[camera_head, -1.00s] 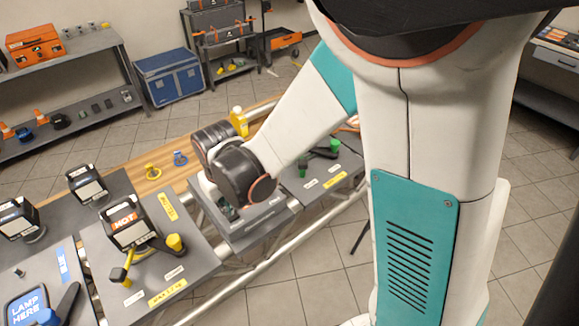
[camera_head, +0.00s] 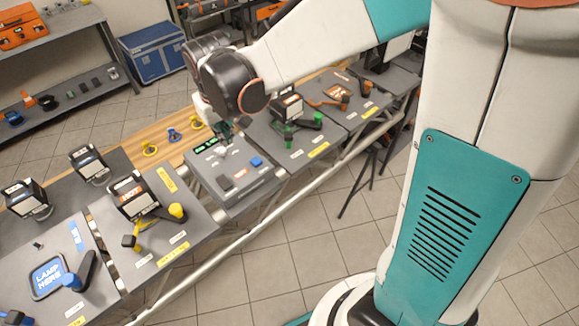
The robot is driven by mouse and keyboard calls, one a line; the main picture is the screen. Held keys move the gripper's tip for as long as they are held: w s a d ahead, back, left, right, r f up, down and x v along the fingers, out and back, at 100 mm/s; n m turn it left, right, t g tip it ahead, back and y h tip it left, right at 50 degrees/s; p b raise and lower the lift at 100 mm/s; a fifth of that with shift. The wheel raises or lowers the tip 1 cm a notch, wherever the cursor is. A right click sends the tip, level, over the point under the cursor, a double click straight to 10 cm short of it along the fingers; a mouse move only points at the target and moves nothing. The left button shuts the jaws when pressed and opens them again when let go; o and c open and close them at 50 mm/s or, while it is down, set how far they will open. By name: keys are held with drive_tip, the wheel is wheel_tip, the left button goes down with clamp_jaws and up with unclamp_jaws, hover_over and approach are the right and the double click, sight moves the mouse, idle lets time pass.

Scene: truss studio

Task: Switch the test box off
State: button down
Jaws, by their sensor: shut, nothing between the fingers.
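The grey box on the bench, which looks like the test box (camera_head: 232,196), has a small display lit green (camera_head: 206,146) at its back left. On its top are a dark block-like control (camera_head: 225,184) and a blue one (camera_head: 256,161), with a small pale label between them. I cannot read the switch's position. My gripper (camera_head: 224,134) is shut and empty, pointing down at the box's far side, near the display. It hides part of the box's back edge, and I cannot tell whether it touches.
A panel with a meter reading HOT (camera_head: 131,194) and yellow clamps is at the left. Another panel with green clamps (camera_head: 289,141) adjoins at the right. Yellow and blue pieces (camera_head: 174,134) lie on the wooden strip behind. A silver rail (camera_head: 275,212) runs along the front.

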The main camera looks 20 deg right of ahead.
drive_tip(key=s+d+f+m+t+b, duration=0.1)
drive_tip(key=s+d+t+b, duration=0.1)
drive_tip(key=s+d+b, duration=0.3)
drive_tip(key=s+d+f+m+t+b, duration=0.1)
drive_tip(key=s+d+b, duration=0.5)
drive_tip(key=s, duration=0.7)
drive_tip(key=shift+f+t+b, duration=0.7)
